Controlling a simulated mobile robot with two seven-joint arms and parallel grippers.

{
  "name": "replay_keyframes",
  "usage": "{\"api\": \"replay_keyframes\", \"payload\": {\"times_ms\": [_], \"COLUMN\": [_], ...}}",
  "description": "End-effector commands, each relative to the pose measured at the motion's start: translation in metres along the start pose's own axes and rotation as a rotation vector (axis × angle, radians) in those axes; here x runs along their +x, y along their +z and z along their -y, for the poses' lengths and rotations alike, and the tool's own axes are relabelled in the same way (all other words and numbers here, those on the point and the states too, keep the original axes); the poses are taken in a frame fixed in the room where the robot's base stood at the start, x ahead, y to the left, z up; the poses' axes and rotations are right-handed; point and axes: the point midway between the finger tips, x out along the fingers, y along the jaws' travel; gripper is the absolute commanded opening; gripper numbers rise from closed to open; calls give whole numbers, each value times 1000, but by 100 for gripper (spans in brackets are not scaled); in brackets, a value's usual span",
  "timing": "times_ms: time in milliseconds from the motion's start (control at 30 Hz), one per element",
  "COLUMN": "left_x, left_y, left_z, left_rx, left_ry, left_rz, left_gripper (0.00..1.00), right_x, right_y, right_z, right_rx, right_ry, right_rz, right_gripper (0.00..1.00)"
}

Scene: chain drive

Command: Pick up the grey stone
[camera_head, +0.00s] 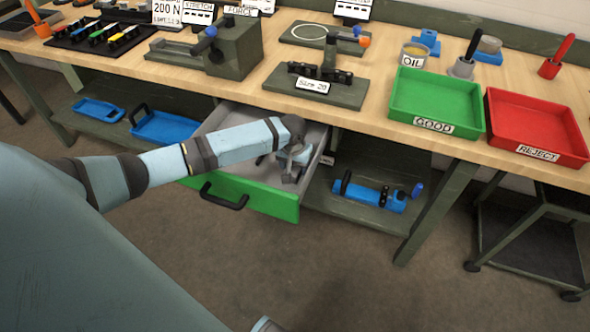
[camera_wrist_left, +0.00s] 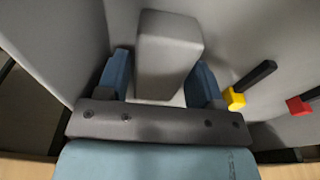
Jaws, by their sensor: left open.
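The grey stone (camera_wrist_left: 168,55) is a plain block with a pale front face. In the left wrist view it stands between the two blue fingers of my left gripper (camera_wrist_left: 160,82). The fingers are apart, with a gap visible on each side of the stone. In the head view my left gripper (camera_head: 291,160) reaches down into the open drawer (camera_head: 262,195), which has a green front. The stone is hard to make out there beside the gripper.
A yellow-ended tool (camera_wrist_left: 237,98) and a red-ended tool (camera_wrist_left: 300,105), both with black handles, lie to the right of the stone. The drawer's grey walls are close around the gripper. The workbench (camera_head: 385,135) above holds a green tray (camera_head: 437,97) and a red tray (camera_head: 537,125).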

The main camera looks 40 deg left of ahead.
Motion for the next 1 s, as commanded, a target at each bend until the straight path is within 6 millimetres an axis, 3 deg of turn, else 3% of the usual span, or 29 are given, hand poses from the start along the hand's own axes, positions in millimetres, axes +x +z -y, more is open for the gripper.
{"api": "replay_keyframes", "payload": {"times_ms": [200,400,767,1000], "left_x": [1,1,-5,-38], "left_y": [0,0,-2,-6], "left_z": [0,0,0,0], "left_rx": [1,0,0,1], "left_ry": [0,0,1,2], "left_rz": [-1,-1,-3,-5], "left_gripper": [61,15,15,15], "right_x": [-2,-1,0,-4], "right_y": [-5,-5,1,-3], "right_z": [2,2,3,3], "right_rx": [2,3,5,8], "right_ry": [-2,-2,-3,-3], "right_rz": [-10,-9,5,6], "right_gripper": [43,43,43,43]}}
